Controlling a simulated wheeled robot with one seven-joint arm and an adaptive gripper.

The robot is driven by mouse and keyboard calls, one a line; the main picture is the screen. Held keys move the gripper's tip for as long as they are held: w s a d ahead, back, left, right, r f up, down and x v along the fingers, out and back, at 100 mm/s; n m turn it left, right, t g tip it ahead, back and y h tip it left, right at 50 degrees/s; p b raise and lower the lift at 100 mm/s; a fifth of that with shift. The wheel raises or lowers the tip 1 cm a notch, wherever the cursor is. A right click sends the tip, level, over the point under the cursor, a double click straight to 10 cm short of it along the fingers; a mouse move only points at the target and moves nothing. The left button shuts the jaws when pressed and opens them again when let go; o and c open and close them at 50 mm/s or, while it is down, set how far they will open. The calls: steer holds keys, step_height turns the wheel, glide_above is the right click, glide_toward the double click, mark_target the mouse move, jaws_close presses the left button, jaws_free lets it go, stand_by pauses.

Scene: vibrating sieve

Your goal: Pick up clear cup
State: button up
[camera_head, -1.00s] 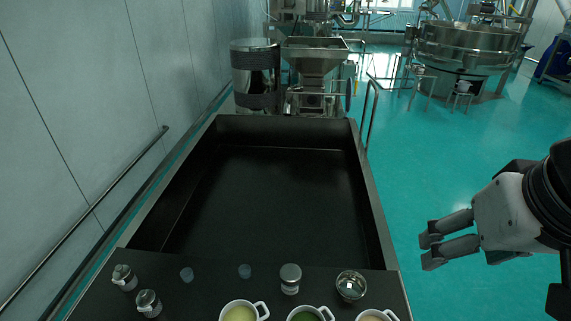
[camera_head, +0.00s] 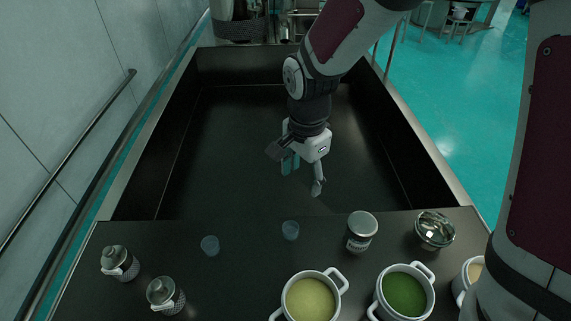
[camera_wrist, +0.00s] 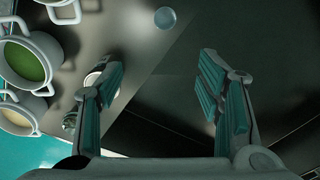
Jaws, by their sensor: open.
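White pots with yellow (camera_head: 311,298), green (camera_head: 404,295) and tan contents line the front. Two shakers (camera_head: 120,263) (camera_head: 166,295) are at left. The basin (camera_head: 235,140) is empty.

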steer(key=m+b, duration=0.2)
steer(key=b, duration=0.1)
glide_above(291, 228)
steer(key=s, duration=0.1)
step_height(291, 228, down, 9)
steer(key=shift+g, duration=0.3)
steer(key=f, duration=0.2)
steer(key=f+b, duration=0.1)
steer(key=f, duration=0.2)
steer(key=f+b, duration=0.1)
steer(key=f, duration=0.1)
steer(key=shift+s+a+f, duration=0.2)
steer(key=shift+s+a, duration=0.05)
steer(key=shift+a, duration=0.05)
steer(key=shift+d+f+b, duration=0.2)
steer(key=shift+f+b, duration=1.6)
steer(key=shift+f, duration=1.45)
steer(key=shift+r, duration=0.1)
steer(key=c, duration=1.2)
